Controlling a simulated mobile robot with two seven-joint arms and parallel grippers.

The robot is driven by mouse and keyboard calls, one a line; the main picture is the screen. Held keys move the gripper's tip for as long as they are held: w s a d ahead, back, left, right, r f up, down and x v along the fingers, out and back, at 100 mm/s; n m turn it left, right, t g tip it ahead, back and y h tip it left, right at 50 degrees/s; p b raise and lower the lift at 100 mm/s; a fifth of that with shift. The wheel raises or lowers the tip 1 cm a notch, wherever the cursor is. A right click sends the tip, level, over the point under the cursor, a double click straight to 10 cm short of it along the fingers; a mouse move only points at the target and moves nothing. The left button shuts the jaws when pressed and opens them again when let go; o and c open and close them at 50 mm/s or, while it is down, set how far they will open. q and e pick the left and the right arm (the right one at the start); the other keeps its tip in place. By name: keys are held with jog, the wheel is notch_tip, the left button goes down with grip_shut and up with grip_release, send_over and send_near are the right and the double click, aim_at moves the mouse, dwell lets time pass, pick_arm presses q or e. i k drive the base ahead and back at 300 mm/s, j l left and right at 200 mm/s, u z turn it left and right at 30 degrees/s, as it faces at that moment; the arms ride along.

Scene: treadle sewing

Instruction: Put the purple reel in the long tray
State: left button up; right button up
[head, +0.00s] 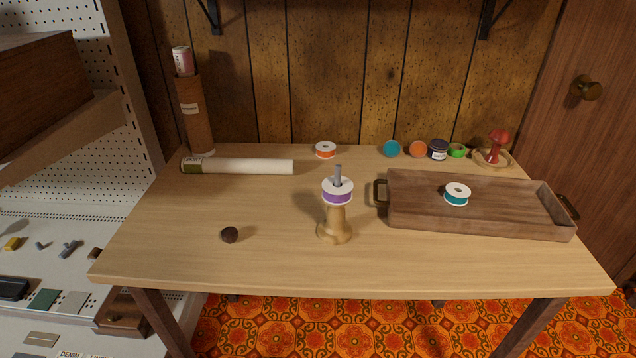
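The purple reel (337,192), white-rimmed with purple thread, sits on top of a turned wooden stand (335,232) near the middle of the table. A grey peg (338,174) sticks up through the reel. The long tray (480,228) is a wooden box with brass handles at its ends, on the right of the table. A teal reel (457,197) shows at the tray, its lower part over the tray floor. Neither of my grippers is in the head view.
The wooden table (250,265) has free room at front and left. A small dark brown round piece (229,235) lies left of the stand. A white roll (240,166), an orange reel (325,150), several small round items and a red mushroom-shaped thing (496,144) line the back.

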aim_at(485, 209)
jog(key=i+j, duration=0.1)
jog(key=j, duration=0.3)
jog(key=i+j, duration=0.1)
jog(key=j, duration=0.3)
jog(key=i+j+z, duration=0.1)
jog(key=j, duration=0.3)
jog(key=i+j, duration=0.1)
jog(key=j, duration=0.3)
